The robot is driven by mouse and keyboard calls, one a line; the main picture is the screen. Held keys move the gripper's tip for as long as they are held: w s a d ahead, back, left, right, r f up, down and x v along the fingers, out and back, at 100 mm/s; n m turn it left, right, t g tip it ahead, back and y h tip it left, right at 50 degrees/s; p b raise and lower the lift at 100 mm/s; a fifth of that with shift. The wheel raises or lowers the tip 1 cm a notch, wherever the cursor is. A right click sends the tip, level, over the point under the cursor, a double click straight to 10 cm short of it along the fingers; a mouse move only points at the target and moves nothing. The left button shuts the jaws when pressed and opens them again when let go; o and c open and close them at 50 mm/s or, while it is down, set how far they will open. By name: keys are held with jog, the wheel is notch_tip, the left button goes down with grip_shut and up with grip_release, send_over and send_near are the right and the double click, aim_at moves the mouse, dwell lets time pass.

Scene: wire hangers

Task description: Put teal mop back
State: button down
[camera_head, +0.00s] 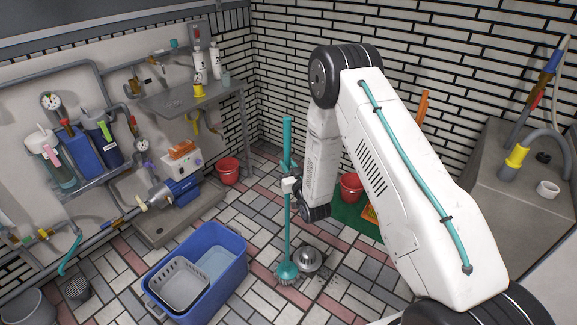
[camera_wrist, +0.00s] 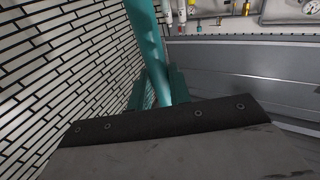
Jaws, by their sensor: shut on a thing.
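The teal mop (camera_head: 287,232) stands close to upright in the middle of the head view, with its round head low by the tiled floor. Whether the head touches the floor is unclear. My gripper (camera_head: 290,186) is shut on the mop's handle around its middle. In the wrist view the teal handle (camera_wrist: 147,40) rises past the dark edge of my gripper, which hides the lower part of the mop. A round metal vessel (camera_head: 308,260) sits on the floor just right of the mop head.
A blue tub (camera_head: 235,262) with a grey basket (camera_head: 180,283) inside stands at the front left. Red buckets stand by the back wall (camera_head: 228,170) and behind my arm (camera_head: 351,187). A pipe-lined bench fills the left; a grey counter (camera_head: 510,200) stands right.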

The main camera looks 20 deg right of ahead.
jog(key=c, duration=1.3)
grip_release()
jog(key=shift+f, duration=0.1)
